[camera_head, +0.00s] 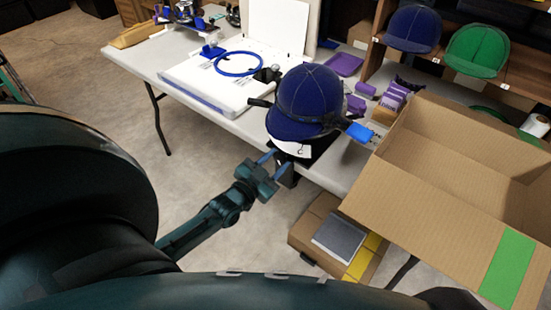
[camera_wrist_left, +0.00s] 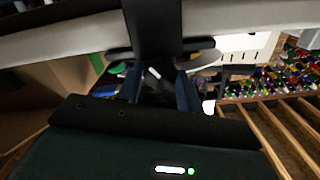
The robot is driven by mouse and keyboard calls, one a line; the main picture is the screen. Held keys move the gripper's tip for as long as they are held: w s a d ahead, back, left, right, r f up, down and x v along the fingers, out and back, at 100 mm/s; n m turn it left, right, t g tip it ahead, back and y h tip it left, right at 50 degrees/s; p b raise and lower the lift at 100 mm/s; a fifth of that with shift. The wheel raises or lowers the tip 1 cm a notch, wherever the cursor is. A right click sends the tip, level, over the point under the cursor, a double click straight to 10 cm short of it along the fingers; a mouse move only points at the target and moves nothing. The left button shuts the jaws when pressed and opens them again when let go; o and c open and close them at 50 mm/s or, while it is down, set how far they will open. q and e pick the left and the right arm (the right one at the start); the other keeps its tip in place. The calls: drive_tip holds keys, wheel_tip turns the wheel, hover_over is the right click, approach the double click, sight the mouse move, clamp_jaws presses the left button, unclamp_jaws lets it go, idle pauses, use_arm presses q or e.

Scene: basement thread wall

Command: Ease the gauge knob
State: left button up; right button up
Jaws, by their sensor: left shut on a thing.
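A navy cap (camera_head: 305,98) sits on a dark cap holder at the front edge of the white table. A black part (camera_head: 287,176) sticks out below the cap, in front of the table edge. I take it to be the gauge knob, but its shape is unclear. My left gripper (camera_head: 273,163) is shut on it with its blue fingers. In the left wrist view my left gripper (camera_wrist_left: 155,92) has its fingers on either side of the dark knob (camera_wrist_left: 153,80), under a black bracket (camera_wrist_left: 152,30). The fingers partly hide it. My right gripper is not in view.
The white table (camera_head: 215,115) holds a white board with a blue ring (camera_head: 238,64). A large open cardboard box (camera_head: 440,170) stands close on the right. A smaller carton (camera_head: 318,235) stands below the table edge. Floor at the left is clear.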

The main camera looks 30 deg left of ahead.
use_arm(q)
drive_tip(key=n+p, duration=0.1)
drive_tip(key=n, duration=0.4)
drive_tip(key=shift+n, duration=2.6)
drive_tip(key=o, duration=1)
drive_tip(key=s, duration=0.8)
drive_tip(key=s+a+p, duration=0.1)
drive_tip(key=s, duration=0.4)
drive_tip(key=shift+s, duration=0.1)
